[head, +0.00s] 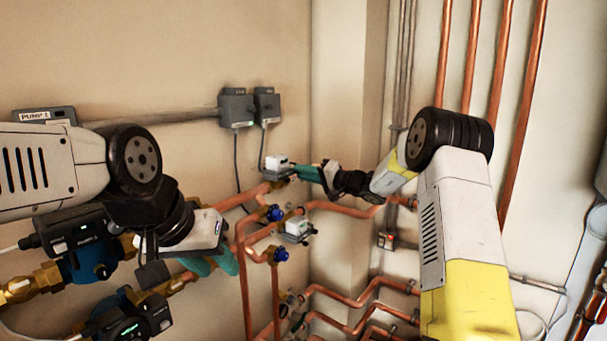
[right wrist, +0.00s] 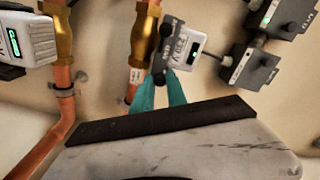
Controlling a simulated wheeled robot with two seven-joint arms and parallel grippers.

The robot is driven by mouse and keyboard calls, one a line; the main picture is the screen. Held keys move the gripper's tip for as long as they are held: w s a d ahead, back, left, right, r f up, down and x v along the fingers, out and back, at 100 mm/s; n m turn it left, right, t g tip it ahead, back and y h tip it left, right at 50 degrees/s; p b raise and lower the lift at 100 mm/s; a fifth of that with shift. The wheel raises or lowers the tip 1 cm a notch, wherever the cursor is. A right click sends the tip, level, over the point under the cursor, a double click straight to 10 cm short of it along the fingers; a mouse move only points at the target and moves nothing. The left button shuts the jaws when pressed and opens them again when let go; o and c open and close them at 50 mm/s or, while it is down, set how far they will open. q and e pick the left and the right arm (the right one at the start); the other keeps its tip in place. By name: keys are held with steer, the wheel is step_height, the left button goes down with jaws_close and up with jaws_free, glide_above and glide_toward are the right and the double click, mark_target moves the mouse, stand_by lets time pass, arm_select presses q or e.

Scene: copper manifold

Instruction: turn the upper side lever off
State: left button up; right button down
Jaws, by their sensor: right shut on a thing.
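The upper side valve carries a white actuator box (head: 277,162) on a copper pipe in the head view. In the right wrist view the box (right wrist: 184,46) has a small green display, and a black lever (right wrist: 167,43) runs along its left side. My right gripper (head: 300,173) reaches in from the right at this valve. Its teal fingertips (right wrist: 161,84) are shut on the lower end of the lever, though the contact is partly hidden. My left gripper (head: 212,263) hangs at the lower left, with its teal fingers apart and nothing seen between them.
A second white valve box (head: 297,227) and blue-handled valves (head: 275,213) sit below. Blue pumps (head: 95,262) stand at the left, near my left arm. Grey wall boxes (head: 237,107) hang above. Copper pipes (head: 365,291) crowd the lower middle.

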steer(key=m, duration=1.4)
steer(key=shift+m, duration=0.4)
steer(key=shift+f, duration=0.1)
steer(key=c, duration=1.3)
jaws_free()
steer(key=shift+v, duration=3.95)
